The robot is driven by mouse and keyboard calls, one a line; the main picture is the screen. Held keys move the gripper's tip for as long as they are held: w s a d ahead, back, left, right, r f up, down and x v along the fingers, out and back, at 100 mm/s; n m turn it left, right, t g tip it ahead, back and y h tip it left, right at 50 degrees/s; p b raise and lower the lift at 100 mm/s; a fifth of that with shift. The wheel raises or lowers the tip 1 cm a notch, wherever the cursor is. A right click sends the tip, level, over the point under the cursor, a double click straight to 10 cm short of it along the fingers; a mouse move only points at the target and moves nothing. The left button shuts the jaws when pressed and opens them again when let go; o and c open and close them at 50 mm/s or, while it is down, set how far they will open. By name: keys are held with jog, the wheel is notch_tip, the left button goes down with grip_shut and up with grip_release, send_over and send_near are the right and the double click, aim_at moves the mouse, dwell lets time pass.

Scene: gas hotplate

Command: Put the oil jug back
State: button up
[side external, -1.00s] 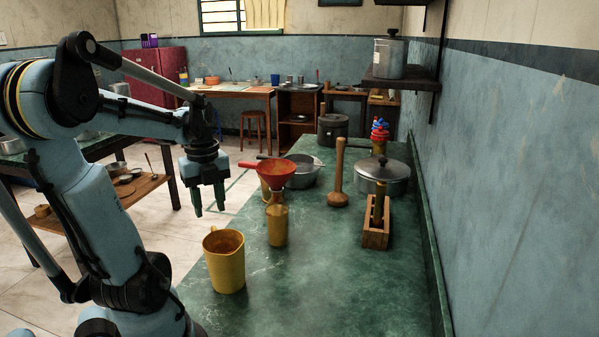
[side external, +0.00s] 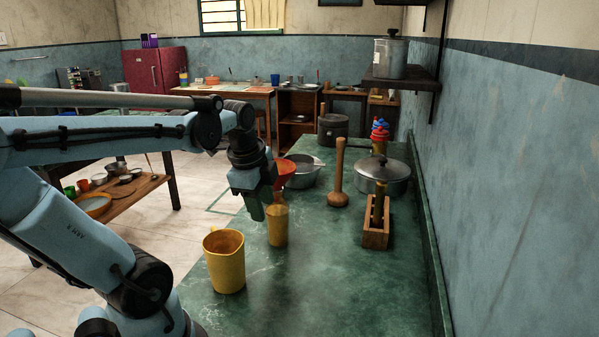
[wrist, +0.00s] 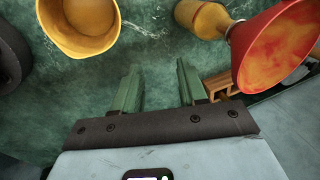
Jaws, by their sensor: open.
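The yellow oil jug (side external: 226,265) stands upright on the near part of the green counter, its open mouth up. It also shows at the upper left of the wrist view (wrist: 82,40). A yellow bottle (side external: 277,228) stands behind and right of it, with a red funnel (side external: 286,170) at its top. The funnel looms large at the right of the wrist view (wrist: 278,50). My gripper (side external: 264,208) is open and empty, beside the bottle in the side view and partly covering the funnel. Its two green fingers (wrist: 157,68) are apart with only counter between them.
A wooden pestle (side external: 338,185), a wooden box (side external: 376,238), a lidded pot (side external: 383,175) and a metal pan (side external: 304,172) stand farther along the counter (side external: 320,290). A wall shelf (side external: 410,82) holds a metal canister (side external: 390,58). The near right counter is clear.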

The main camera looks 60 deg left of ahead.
jog(key=w+d+f+n+t, duration=0.1)
jog(key=w+d+n+t, duration=0.1)
jog(key=d+n, duration=0.3)
jog(key=w+d+n+t+h, duration=0.1)
jog(key=d+n, duration=0.3)
jog(key=d, duration=0.5)
jog(key=shift+w+d+f+n+t+h, duration=0.3)
jog(key=shift+w+f+n+t, duration=0.1)
jog(key=shift+w+t, duration=0.25)
jog(key=shift+o, duration=0.4)
jog(key=shift+a, duration=0.1)
